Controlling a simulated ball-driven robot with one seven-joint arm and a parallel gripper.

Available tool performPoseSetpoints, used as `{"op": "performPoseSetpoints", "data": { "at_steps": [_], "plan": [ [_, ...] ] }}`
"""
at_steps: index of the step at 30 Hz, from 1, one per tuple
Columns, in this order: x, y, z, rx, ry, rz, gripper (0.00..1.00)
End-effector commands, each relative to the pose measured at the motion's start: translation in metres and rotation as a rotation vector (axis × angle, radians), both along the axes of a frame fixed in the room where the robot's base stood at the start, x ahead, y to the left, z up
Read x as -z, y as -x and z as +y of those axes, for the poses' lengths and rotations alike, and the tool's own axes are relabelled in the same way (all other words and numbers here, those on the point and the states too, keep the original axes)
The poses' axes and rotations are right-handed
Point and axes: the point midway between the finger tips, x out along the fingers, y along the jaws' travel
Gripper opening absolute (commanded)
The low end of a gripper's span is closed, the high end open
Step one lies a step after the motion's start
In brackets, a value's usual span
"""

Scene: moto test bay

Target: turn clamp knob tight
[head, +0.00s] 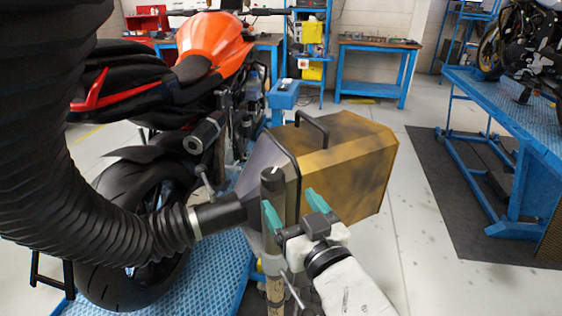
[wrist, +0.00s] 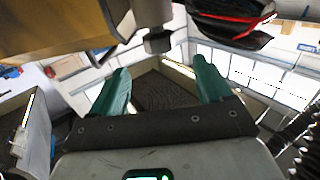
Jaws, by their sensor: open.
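A grey vertical post (head: 272,188) stands in front of the tan and black box-shaped unit (head: 345,165). A clamp collar sits low on the post, with a thin T-shaped handle (head: 292,288) below my gripper; I cannot tell whether this is the clamp knob. My gripper (head: 292,207) is open, its teal fingers pointing up and away at the box, the left finger overlapping the post in the picture. In the wrist view, my gripper (wrist: 160,78) has nothing between its fingers. A short dark knob-like end (wrist: 158,41) under a grey cylinder shows beyond the fingers.
A thick black ribbed hose (head: 95,215) runs from the left into the box's funnel (head: 235,209). An orange motorcycle (head: 210,40) stands on a blue platform at the left. Grey floor (head: 415,260) is free at the right, before a blue bench (head: 500,110).

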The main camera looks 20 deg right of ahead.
Motion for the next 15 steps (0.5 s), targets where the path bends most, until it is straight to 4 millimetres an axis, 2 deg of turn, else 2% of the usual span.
{"op": "performPoseSetpoints", "data": {
  "at_steps": [15],
  "plan": [
    [0.0, -0.084, -0.004, 0.003, -0.001, 0.005, 0.79]
  ]
}}
